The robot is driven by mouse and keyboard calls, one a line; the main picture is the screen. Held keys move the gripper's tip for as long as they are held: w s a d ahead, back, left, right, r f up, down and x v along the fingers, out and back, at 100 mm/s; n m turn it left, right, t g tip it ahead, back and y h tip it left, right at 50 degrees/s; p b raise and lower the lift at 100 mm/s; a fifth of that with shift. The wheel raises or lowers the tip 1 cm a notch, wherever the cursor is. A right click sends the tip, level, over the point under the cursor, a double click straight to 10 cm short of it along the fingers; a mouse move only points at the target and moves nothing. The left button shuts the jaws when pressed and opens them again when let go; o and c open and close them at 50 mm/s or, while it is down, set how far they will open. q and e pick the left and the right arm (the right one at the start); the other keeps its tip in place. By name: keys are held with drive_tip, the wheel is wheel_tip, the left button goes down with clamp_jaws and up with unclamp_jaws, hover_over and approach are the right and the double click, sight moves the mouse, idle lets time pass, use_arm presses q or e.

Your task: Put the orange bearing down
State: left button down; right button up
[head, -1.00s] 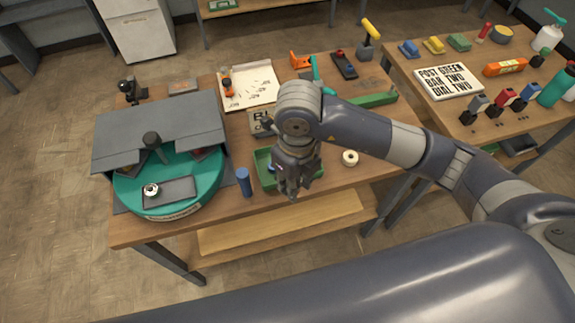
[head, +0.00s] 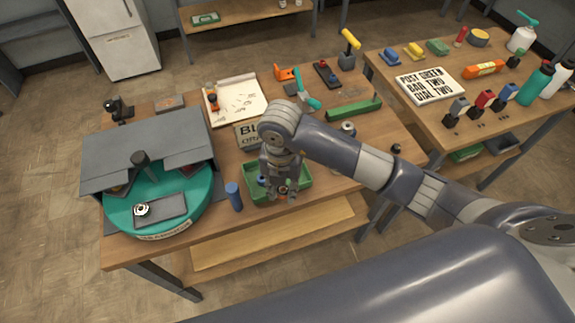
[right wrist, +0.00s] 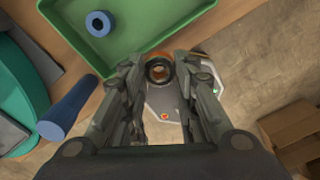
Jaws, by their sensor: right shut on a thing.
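The orange bearing (right wrist: 159,68) is a small ring with a dark bore, between the fingertips of my right gripper (right wrist: 164,72) in the right wrist view. That gripper (head: 281,193) is shut on it; a bit of orange (head: 283,189) shows between the fingers in the head view. The gripper points down at the front part of the green tray (head: 305,184), and its height above the tray is hard to tell. A blue ring (right wrist: 97,23) lies in the tray, left of the bearing in the wrist view. My left gripper is not in view.
A blue cylinder (head: 234,197) stands just left of the tray. A teal turntable (head: 190,205) with a grey cover is further left. A sign (head: 248,136) stands behind the tray, partly hidden by my arm. The table's front edge is close.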

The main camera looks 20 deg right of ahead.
drive_tip(key=w+d, duration=0.1)
drive_tip(key=w, duration=0.1)
drive_tip(key=w+d+p, duration=0.1)
drive_tip(key=w+d, duration=0.1)
drive_tip(key=w, duration=0.1)
drive_tip(key=w+d, duration=0.1)
drive_tip(key=w, duration=0.1)
drive_tip(key=shift+w+d+f+p, duration=0.2)
drive_tip(key=shift+w+f+p, duration=0.15)
drive_tip(key=shift+p, duration=0.05)
wheel_tip(320, 180, down, 3)
drive_tip(key=shift+f+p, duration=0.1)
drive_tip(key=shift+p, duration=0.6)
drive_tip(key=shift+f, duration=0.25)
drive_tip(key=shift+f, duration=0.2)
drive_tip(key=o, duration=0.8)
drive_tip(key=shift+r, duration=0.15)
